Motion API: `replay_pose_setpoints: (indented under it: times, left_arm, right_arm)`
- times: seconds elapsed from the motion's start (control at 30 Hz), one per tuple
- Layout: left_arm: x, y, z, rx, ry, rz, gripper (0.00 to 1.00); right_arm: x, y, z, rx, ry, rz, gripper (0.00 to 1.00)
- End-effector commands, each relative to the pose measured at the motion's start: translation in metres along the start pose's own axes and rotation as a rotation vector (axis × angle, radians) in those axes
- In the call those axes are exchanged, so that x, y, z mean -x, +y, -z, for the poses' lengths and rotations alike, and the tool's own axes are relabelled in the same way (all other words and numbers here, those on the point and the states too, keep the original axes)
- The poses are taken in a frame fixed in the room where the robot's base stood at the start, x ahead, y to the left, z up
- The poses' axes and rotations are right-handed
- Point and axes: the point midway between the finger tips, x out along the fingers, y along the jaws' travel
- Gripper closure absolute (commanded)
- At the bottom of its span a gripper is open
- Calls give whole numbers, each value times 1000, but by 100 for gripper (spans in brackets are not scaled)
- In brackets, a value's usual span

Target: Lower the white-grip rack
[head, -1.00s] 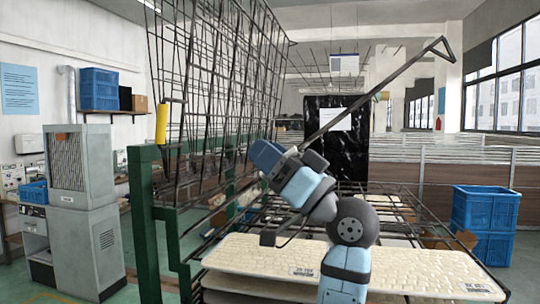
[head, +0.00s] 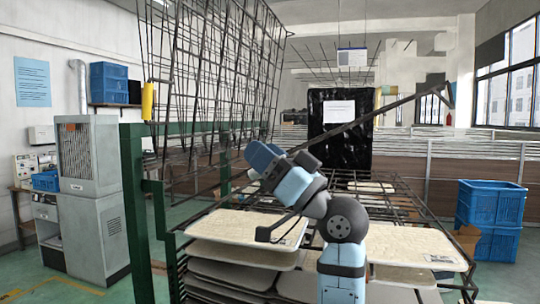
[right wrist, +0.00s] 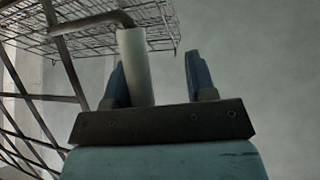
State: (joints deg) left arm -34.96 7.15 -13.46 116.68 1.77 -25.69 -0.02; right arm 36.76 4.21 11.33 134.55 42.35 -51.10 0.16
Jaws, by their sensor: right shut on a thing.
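My right gripper (head: 262,156) is raised over the tray racks, in the middle of the head view. In the right wrist view, the pale white grip (right wrist: 136,66) stands between its two blue fingers (right wrist: 157,80), against the left one. The grip joins a dark bent bar (right wrist: 92,22) of a wire rack. A dark bar (head: 385,108) slants up to the right from behind my right arm, apparently part of this rack. My left gripper is not in view.
A wire rack (head: 225,65) with a yellow grip (head: 147,101) stands raised at the left on a green post (head: 135,215). Cream panels (head: 245,228) lie stacked below, and another panel (head: 415,248) lies at the right. Blue crates (head: 490,205) stand at the right.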

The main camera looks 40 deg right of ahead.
Motion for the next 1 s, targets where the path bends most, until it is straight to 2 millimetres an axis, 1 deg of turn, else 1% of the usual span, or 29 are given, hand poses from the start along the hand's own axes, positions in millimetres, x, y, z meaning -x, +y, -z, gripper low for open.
replay_pose_setpoints:
  times: [0.03,0.37,0.47,0.7,1.0]
  left_arm:
    - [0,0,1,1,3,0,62]
    - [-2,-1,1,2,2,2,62]
    - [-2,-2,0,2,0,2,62]
    - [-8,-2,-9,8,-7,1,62]
    - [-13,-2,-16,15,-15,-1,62]
  right_arm:
    - [1,-2,4,8,13,3,55]
    - [2,-2,6,11,18,3,55]
    - [2,-2,4,9,14,3,55]
    - [18,-1,-3,11,13,2,55]
    - [38,-1,-8,10,15,2,55]
